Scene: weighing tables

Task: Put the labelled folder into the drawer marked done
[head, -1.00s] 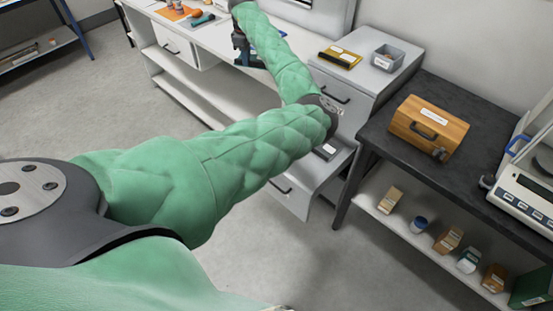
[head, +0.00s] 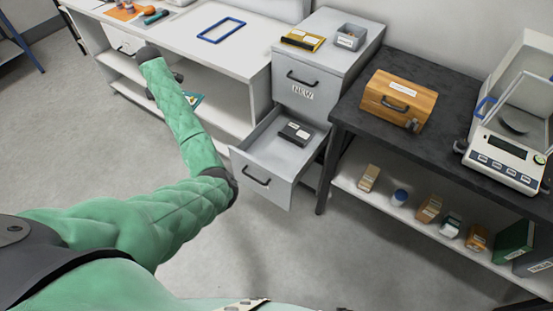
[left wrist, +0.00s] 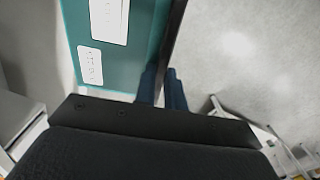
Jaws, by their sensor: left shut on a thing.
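The teal folder (left wrist: 145,35) with two white labels fills the upper left of the left wrist view. My left gripper (left wrist: 172,88) is shut on it. In the head view only a small teal and yellow piece of the folder (head: 194,99) shows past my forearm, in front of the white bench. My left gripper there is mostly hidden behind my arm. The grey cabinet's lower drawer (head: 256,172) is pulled open, with a dark labelled item (head: 295,133) inside. I see no mark on its front. The drawer above is shut and marked NEW (head: 303,92). My right gripper is not in view.
A blue rectangular outline (head: 222,30) lies on the white bench. A yellow-black item (head: 303,39) and a grey bin (head: 349,36) sit on the cabinet. A wooden box (head: 400,100) and balance (head: 505,155) stand on the dark table. Floor before the drawer is clear.

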